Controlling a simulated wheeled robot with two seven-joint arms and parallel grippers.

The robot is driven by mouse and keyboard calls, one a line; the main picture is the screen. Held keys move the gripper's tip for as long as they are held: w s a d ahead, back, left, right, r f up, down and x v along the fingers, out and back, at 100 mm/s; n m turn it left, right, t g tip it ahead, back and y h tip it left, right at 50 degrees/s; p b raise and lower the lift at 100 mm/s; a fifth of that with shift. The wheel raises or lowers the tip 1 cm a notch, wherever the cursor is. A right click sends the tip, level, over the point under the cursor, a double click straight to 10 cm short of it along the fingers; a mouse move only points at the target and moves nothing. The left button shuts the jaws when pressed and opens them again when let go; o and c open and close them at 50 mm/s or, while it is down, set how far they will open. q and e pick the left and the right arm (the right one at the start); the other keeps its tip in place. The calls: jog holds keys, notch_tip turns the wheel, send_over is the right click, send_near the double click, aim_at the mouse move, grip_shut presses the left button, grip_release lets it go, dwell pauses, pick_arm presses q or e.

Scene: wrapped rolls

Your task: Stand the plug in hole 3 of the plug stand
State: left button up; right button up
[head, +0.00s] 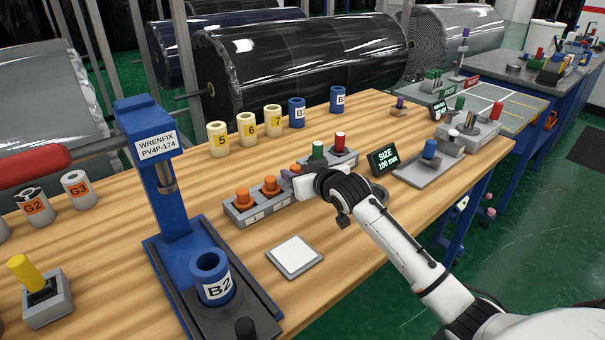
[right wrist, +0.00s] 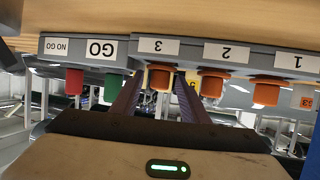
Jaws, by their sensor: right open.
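The plug stand (head: 258,210) is a grey block on the wooden table, with holes labelled 1, 2 and 3. Orange plugs stand at hole 1 (head: 243,194) and hole 2 (head: 270,184). The right wrist view shows the stand (right wrist: 270,52) upside down, with an orange plug (right wrist: 160,78) at label 3, seemingly in the hole. My right gripper (right wrist: 157,90) is open, one finger on each side of that plug. In the head view my right gripper (head: 292,178) mostly hides hole 3. Whether its fingers touch the plug I cannot tell. My left gripper is out of view.
Green (head: 318,150) and red (head: 339,141) gauge plugs stand just beyond the stand, in a GO / NO GO block. A white square pad (head: 295,256) lies in front. A blue press (head: 160,200) holding roll B2 (head: 211,278) stands left. A size display (head: 382,160) is at the right.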

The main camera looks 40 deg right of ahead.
jog(key=v, duration=1.2)
